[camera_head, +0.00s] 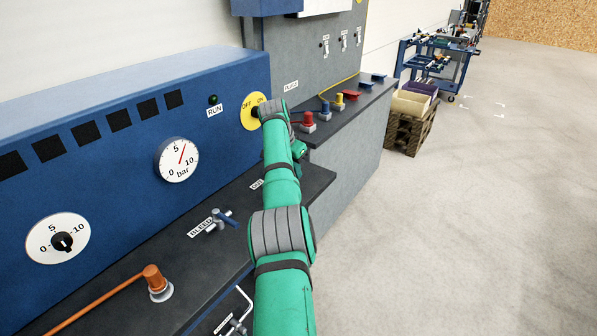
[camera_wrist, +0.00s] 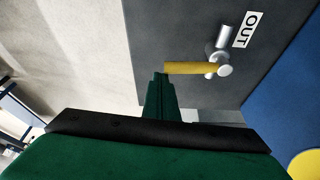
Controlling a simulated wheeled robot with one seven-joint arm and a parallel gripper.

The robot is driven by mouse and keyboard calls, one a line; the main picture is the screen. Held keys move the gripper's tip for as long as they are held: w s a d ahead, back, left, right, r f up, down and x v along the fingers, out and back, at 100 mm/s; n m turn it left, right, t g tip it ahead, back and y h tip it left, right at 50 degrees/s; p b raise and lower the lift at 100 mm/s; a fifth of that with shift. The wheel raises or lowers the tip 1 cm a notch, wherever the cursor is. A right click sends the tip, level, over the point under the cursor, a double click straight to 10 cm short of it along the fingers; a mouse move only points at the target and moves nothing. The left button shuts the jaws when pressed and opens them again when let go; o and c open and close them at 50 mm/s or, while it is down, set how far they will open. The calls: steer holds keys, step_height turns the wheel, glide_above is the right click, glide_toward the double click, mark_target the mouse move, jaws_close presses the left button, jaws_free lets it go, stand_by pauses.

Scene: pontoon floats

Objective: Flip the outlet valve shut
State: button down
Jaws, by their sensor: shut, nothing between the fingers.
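The outlet valve (camera_wrist: 222,62) is a silver fitting with a yellow lever (camera_wrist: 190,68), mounted on a dark grey surface beside a white OUT label (camera_wrist: 246,30) in the wrist view. The lever points left in that view, roughly square to the silver stem. My gripper (camera_wrist: 160,80) has its green fingers shut and empty. Its tips are close to the lever's free end; I cannot tell whether they touch. In the head view my green arm hides the valve, and only the OUT label (camera_head: 257,184) shows beside it.
A blue-handled BLEED valve (camera_head: 222,217) and an orange lever (camera_head: 152,278) stand on the dark ledge (camera_head: 185,245). A blue panel (camera_head: 120,165) with gauges rises behind. A yellow OFF/ON disc (camera_head: 254,110) is near my arm.

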steer(key=shift+s+a, duration=0.25)
steer(key=shift+a, duration=0.15)
stand_by(0.4)
steer(key=shift+a+r, duration=0.15)
steer(key=shift+r, duration=0.05)
steer(key=v, duration=1)
steer(key=shift+r, duration=0.2)
steer(key=shift+d, duration=0.25)
